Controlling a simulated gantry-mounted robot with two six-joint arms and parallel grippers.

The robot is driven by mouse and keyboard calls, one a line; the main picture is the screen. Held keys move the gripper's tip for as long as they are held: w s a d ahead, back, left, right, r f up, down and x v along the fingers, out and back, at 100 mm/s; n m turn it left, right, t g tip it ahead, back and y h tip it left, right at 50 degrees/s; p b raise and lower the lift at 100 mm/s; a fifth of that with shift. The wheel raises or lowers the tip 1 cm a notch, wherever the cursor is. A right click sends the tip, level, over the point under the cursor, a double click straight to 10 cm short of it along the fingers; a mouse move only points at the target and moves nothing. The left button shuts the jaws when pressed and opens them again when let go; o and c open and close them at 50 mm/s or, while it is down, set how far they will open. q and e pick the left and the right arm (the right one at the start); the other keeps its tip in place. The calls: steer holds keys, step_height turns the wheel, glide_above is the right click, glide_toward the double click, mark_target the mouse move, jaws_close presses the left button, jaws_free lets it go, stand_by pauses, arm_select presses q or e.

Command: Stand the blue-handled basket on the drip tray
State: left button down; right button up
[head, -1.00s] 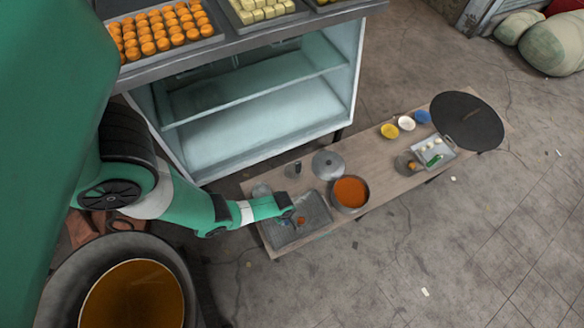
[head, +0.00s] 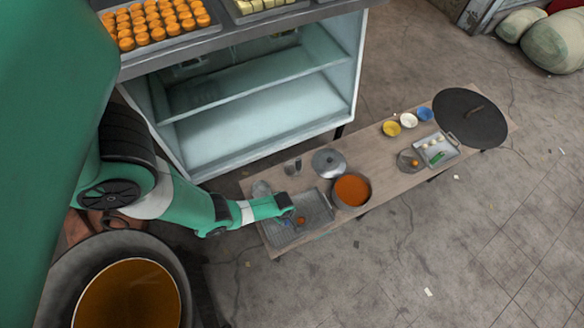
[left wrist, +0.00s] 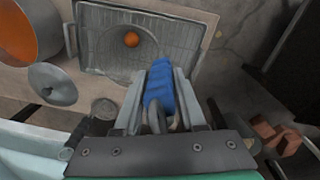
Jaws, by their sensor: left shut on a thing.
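My left gripper (head: 287,205) is over the grey drip tray (head: 321,207) at the near left end of the low wooden bench. In the left wrist view, its fingers (left wrist: 160,92) are shut on the blue handle (left wrist: 160,80) of the basket. The handle points toward the tray (left wrist: 188,40). A small orange ball (left wrist: 131,40) shows ahead of the handle, within the tray's outline. The basket's mesh blends with the tray's ridges, so I cannot tell whether it touches the tray. My right gripper is not in view.
A pot of orange liquid (head: 352,190) and a grey lid (head: 328,162) stand beside the tray. Further along are yellow (head: 391,128), white (head: 408,120) and blue (head: 425,114) bowls, a small tray (head: 440,152) and a dark round lid (head: 468,118).

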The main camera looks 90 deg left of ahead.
arm_select(q)
steer(key=shift+c, duration=2.1)
jaws_free()
step_height(320, 180, up, 12)
steer(key=p, duration=1.1)
steer(key=shift+s+d+f, duration=0.15)
steer(key=shift+f, duration=0.1)
